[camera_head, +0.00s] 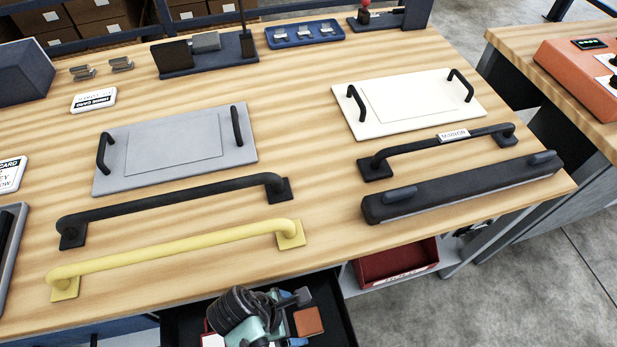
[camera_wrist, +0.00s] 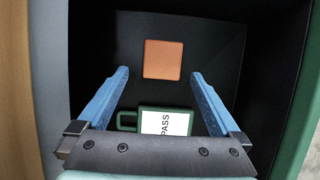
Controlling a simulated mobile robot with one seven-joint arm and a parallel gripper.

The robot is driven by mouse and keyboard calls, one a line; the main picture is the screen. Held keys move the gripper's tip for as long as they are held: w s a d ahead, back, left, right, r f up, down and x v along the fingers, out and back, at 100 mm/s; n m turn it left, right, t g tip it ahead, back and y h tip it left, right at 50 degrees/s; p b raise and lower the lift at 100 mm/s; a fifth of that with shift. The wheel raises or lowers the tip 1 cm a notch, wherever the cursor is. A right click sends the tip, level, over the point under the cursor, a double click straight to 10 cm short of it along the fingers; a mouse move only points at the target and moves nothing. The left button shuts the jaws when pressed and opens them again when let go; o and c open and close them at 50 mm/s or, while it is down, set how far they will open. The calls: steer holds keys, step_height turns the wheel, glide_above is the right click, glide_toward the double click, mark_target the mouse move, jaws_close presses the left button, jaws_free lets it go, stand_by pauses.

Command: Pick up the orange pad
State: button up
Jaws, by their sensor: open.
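The orange pad (camera_wrist: 162,59) is a flat square lying on the dark floor of an open drawer (camera_wrist: 100,40). In the head view the pad (camera_head: 308,321) shows in the drawer, just right of my gripper. My gripper (camera_wrist: 160,74) points down into the drawer with its two blue fingers apart and nothing between them at the tips. In the wrist view the pad lies ahead of the gap between the fingertips, apart from both fingers. In the head view my gripper (camera_head: 294,322) is partly hidden by my wrist.
A green-framed card marked PASS (camera_wrist: 165,122) lies in the drawer, nearer the gripper's base. Dark drawer walls surround the pad. The wooden bench (camera_head: 330,220) overhangs behind, with a yellow handle bar (camera_head: 170,255) near its edge. A red bin (camera_head: 395,262) sits below the bench.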

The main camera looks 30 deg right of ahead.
mark_target(308, 321)
steer(key=x, duration=0.4)
steer(key=shift+s+d+f+b, duration=0.2)
steer(key=shift+s+d+b, duration=0.1)
steer(key=shift+d+b, duration=0.1)
steer(key=c, duration=1.3)
